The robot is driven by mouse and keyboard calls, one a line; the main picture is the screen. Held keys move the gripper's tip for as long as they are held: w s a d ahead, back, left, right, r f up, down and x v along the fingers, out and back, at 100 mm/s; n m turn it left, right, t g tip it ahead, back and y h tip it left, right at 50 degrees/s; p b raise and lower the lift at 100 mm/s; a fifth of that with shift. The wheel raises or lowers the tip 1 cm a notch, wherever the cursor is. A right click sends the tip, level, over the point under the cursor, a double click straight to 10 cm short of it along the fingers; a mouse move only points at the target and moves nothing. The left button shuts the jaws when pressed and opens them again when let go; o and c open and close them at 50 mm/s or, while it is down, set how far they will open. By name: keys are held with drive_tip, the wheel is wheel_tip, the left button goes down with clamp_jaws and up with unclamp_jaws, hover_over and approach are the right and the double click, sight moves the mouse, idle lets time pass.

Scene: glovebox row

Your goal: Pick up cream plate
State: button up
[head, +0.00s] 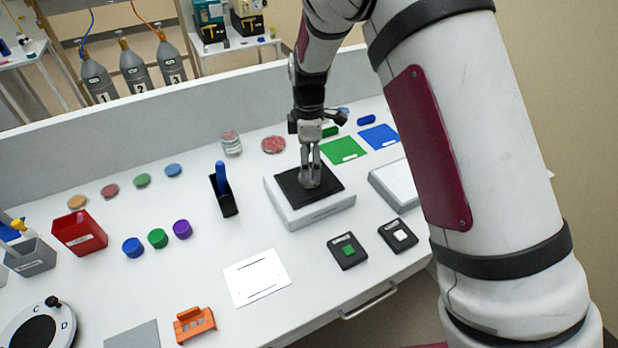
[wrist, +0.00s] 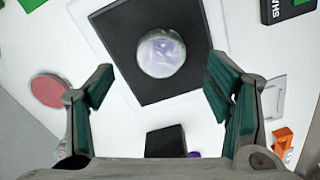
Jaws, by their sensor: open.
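A round pale, whitish plate (wrist: 161,53) sits on the black pad (wrist: 121,30) in the wrist view, with a faint purplish sheen. In the head view the black pad (head: 290,188) tops a white block (head: 311,213), and my fingers largely hide the plate there. My gripper (head: 310,181) points down over this pad. In the wrist view my gripper (wrist: 158,88) is open, its two fingers well apart, with the plate ahead and between them. I see no contact with the plate, though the exact height is hard to tell.
A reddish dish (head: 273,144) and a stack of dishes (head: 231,143) stand behind the block. A black holder with a blue item (head: 223,190) stands to the left. Two black square pieces (head: 347,250) lie in front at right. A white card (head: 257,277) lies at front left.

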sight(307, 187)
drive_tip(key=shift+f+p, duration=0.55)
drive_tip(key=shift+f, duration=1.65)
drive_tip(key=c, duration=1.4)
drive_tip(key=shift+o, duration=0.2)
drive_tip(key=shift+r, duration=0.1)
